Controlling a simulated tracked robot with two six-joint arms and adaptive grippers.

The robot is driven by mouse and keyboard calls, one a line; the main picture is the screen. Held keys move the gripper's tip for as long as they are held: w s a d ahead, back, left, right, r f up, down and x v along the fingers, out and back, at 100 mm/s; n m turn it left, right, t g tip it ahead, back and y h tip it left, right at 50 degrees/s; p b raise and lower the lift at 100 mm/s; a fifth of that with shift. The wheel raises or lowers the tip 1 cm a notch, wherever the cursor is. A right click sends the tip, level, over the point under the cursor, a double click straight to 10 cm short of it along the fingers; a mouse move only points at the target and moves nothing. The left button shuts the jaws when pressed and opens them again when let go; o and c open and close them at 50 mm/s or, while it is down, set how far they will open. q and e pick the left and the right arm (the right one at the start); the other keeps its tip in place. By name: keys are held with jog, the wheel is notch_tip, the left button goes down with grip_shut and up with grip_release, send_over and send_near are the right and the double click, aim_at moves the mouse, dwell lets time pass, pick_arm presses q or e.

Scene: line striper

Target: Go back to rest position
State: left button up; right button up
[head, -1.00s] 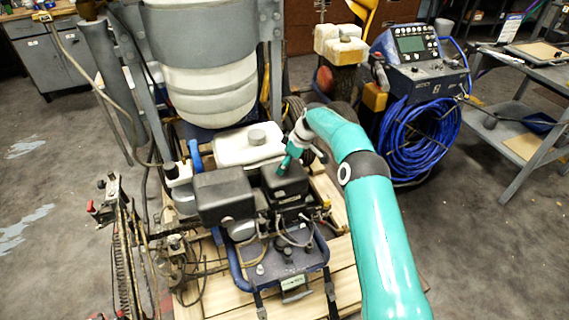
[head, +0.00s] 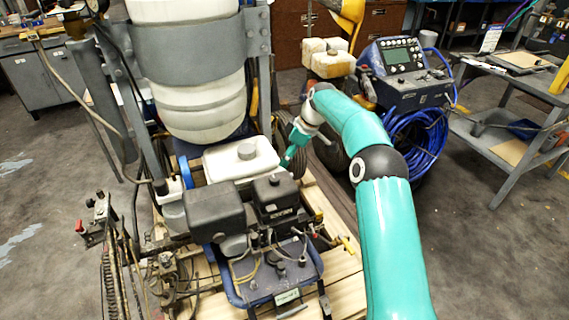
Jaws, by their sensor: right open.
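The line striper (head: 268,275) stands on wooden pallet boards, with a dark engine (head: 212,207), a black box-shaped engine part (head: 274,192) and a white fuel tank (head: 240,160). My right arm comes in from the lower right in teal. Its gripper (head: 289,158) is at the right end of the white tank, above and behind the black engine part in the picture. It is open and holds nothing that I can see; whether it touches the tank is unclear. My left gripper is not in view.
A large white drum (head: 198,90) in a grey frame stands behind the engine. A blue machine (head: 402,68) with a coiled blue hose (head: 418,140) is at the back right. A grey shelf cart (head: 515,150) stands at the right. The floor at lower right is clear.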

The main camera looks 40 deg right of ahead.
jog(key=shift+s+r, duration=0.1)
jog(key=shift+r, duration=0.15)
dwell(0.3)
